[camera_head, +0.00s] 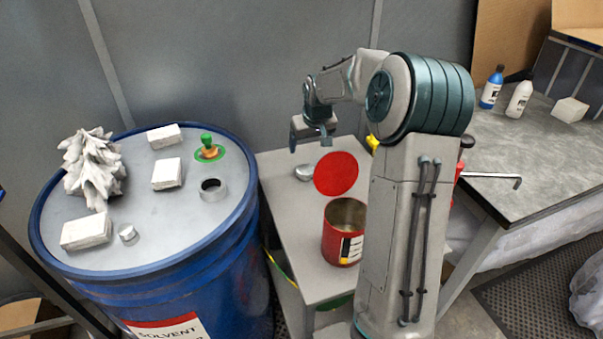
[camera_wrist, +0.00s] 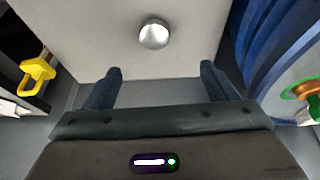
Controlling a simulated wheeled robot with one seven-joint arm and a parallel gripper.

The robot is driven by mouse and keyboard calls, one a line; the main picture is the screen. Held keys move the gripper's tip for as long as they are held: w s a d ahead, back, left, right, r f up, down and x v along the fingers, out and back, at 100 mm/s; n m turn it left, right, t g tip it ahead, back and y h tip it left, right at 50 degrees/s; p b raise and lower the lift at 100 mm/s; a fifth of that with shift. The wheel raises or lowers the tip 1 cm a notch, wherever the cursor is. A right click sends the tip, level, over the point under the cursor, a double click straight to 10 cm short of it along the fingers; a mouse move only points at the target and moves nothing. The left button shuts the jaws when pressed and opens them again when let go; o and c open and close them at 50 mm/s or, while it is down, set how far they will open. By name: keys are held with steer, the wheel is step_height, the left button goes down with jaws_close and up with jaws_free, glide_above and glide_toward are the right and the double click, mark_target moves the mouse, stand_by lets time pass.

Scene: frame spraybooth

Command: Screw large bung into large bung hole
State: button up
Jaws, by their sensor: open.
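A silver, rounded metal piece (camera_head: 304,172), which looks like the large bung, sits on the grey side table. In the wrist view the bung (camera_wrist: 154,34) lies beyond the fingertips, roughly centred between them. My gripper (camera_head: 311,142) is above the table, open and empty; its two fingers also show spread apart in the wrist view (camera_wrist: 161,70). The large bung hole (camera_head: 212,188), a dark opening with a raised grey collar, is in the top of the blue drum (camera_head: 190,245). Nothing covers it.
A green-and-orange fitting (camera_head: 208,150), a small metal cylinder (camera_head: 128,233), white blocks (camera_head: 87,231) and a crumpled grey heap (camera_head: 94,168) are on the drum. An open red can (camera_head: 340,245) with raised lid (camera_head: 336,174) stands near the bung. A yellow piece (camera_wrist: 37,75) is left in the wrist view.

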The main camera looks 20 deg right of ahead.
steer(key=w+f, duration=0.2)
glide_above(305, 169)
steer(key=s, duration=0.2)
steer(key=f, duration=0.6)
steer(key=shift+s+a+f, duration=0.15)
steer(key=shift+a+f, duration=0.05)
steer(key=shift+f, duration=0.15)
steer(key=shift+s+d+p+x, duration=0.1)
steer(key=shift+p+x, duration=0.25)
steer(key=shift+x, duration=1.05)
steer(key=shift+s+d+p+x, duration=0.1)
steer(key=shift+p+x, duration=0.2)
steer(key=shift+x, duration=1.15)
steer(key=c, duration=1.1)
